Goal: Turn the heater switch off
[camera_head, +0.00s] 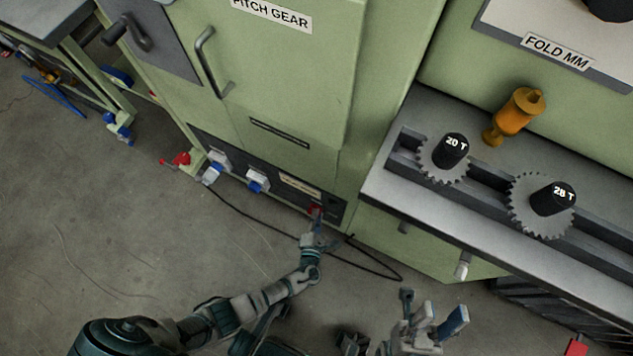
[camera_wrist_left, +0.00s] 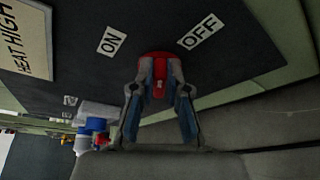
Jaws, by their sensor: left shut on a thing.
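The heater switch is a red knob (camera_wrist_left: 158,88) on a dark panel, between an ON label (camera_wrist_left: 112,40) and an OFF label (camera_wrist_left: 200,31) in the left wrist view. My left gripper (camera_wrist_left: 160,75) is shut on the red knob, its blue-padded fingers on either side of it. In the head view the red switch (camera_head: 315,210) sits low on the green machine, with my left gripper (camera_head: 316,222) at it. The switch's exact setting is hard to tell. My right gripper (camera_head: 430,319) is open and empty, at the bottom, away from the switch.
The dark panel (camera_head: 335,209) also carries blue-and-white plugs (camera_head: 257,181) to the left. A black cable (camera_head: 275,232) lies on the floor. A grey bench (camera_head: 375,185) with gears (camera_head: 443,158) and an orange oiler (camera_head: 516,114) stands right. Floor at left is mostly clear.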

